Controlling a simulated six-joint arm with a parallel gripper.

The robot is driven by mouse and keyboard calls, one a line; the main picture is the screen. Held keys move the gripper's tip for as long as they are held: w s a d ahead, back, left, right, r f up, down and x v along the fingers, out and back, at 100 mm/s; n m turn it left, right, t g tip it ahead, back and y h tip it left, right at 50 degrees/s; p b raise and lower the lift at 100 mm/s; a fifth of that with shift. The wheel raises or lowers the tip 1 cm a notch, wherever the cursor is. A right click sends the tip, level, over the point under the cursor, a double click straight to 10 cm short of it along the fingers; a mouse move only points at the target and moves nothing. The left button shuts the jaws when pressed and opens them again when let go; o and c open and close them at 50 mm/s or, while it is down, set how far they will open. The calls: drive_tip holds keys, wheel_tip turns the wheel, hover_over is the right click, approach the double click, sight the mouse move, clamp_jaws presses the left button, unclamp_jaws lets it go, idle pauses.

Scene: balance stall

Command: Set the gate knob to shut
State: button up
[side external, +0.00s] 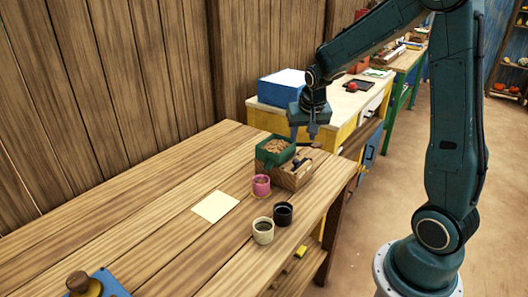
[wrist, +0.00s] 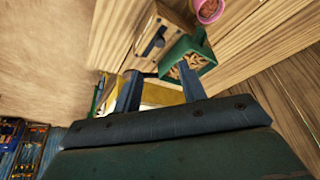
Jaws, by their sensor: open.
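A wooden box (side external: 294,175) stands at the right end of the wooden table, with a small dark piece (side external: 303,160) on its top. In the wrist view this box (wrist: 172,22) shows a dark slot with a small dark knob-like piece (wrist: 153,44). A green bin (side external: 276,150) of brown bits adjoins it. A brown knob (side external: 78,281) sits on a blue plate (side external: 112,284) at the lower left. I cannot tell which is the gate knob. My gripper (side external: 304,133) is open and empty, above and behind the bin and box; its fingers show in the wrist view (wrist: 160,74).
Pink (side external: 261,185), black (side external: 283,214) and cream (side external: 263,230) cups stand in front of the box. A pale sheet (side external: 215,207) lies mid-table. A yellow bench (side external: 348,125) with a blue box (side external: 282,87) stands behind. The table's left half is mostly clear.

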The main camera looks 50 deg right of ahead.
sight(296, 160)
drive_tip(key=shift+x, duration=5.9)
clamp_jaws()
